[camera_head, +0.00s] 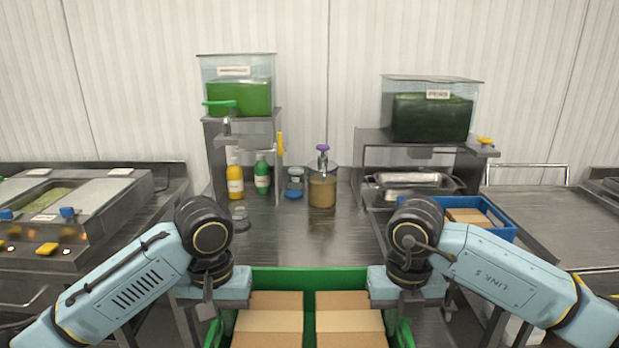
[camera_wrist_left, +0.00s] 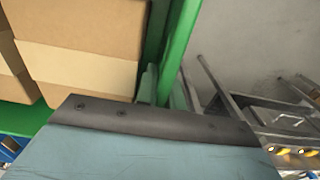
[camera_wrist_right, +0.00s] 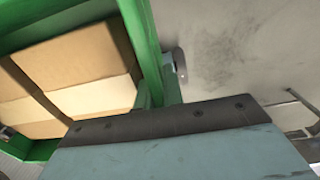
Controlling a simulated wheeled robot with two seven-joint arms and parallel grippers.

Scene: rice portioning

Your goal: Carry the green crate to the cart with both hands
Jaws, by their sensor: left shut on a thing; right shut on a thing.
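The green crate (camera_head: 309,279) is at the bottom middle of the head view, in front of the steel counter. It holds several cardboard boxes (camera_head: 268,322). My left gripper (camera_head: 207,303) is at the crate's left side and my right gripper (camera_head: 407,300) is at its right side. In the left wrist view the jaws are shut on the crate's green wall (camera_wrist_left: 180,45), beside a box. In the right wrist view the jaws are shut on the opposite green wall (camera_wrist_right: 143,50). The fingertips are mostly hidden behind the gripper bodies. No cart can be made out with certainty.
A steel counter (camera_head: 290,240) stands ahead with bottles (camera_head: 235,180), a jar (camera_head: 322,188) and two dispensers of green food (camera_head: 240,95) (camera_head: 432,115). A blue crate (camera_head: 490,215) with a box is at the right. A cooking station (camera_head: 60,215) is at the left.

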